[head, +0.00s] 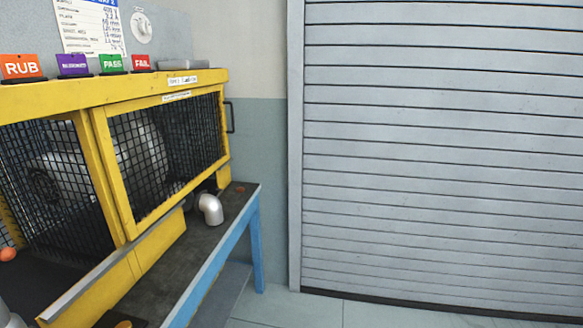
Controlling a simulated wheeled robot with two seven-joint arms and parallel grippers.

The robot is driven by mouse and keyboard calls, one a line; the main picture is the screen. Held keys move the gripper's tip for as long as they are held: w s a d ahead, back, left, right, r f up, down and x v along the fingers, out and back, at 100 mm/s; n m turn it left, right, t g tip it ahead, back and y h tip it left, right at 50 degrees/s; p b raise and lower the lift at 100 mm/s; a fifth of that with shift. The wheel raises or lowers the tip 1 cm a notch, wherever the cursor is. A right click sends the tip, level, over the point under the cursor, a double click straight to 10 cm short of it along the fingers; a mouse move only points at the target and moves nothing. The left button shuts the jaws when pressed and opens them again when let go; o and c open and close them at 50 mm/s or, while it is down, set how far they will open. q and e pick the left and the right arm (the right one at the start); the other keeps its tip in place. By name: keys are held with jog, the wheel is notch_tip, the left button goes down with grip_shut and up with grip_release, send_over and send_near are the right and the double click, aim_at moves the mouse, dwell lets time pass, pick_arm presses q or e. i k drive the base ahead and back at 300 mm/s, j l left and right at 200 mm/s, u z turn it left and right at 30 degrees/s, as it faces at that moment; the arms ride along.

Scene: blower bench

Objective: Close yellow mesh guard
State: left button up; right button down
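The yellow mesh guard (137,217) is a yellow-framed panel with black wire mesh on the front right of the yellow enclosure (150,92). A black handle (231,116) sticks out at its right end. A rounded grey blower housing (145,150) shows behind the mesh. Dark mesh also shows in the left section (50,180); I cannot tell whether it is a front panel or the back wall. I cannot tell from this view how far the guard is open. Neither of my grippers can be made out in the head view.
A silver pipe elbow (209,208) sits on the dark bench top (165,270) with blue legs (256,240).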

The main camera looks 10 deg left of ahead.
aim_at(98, 114)
jog(key=i+u, duration=0.25)
jog(key=i, duration=0.2)
jog(key=i+l+u, duration=0.2)
jog(key=i, duration=0.25)
jog(key=i+l+u, duration=0.25)
jog(key=i, duration=0.15)
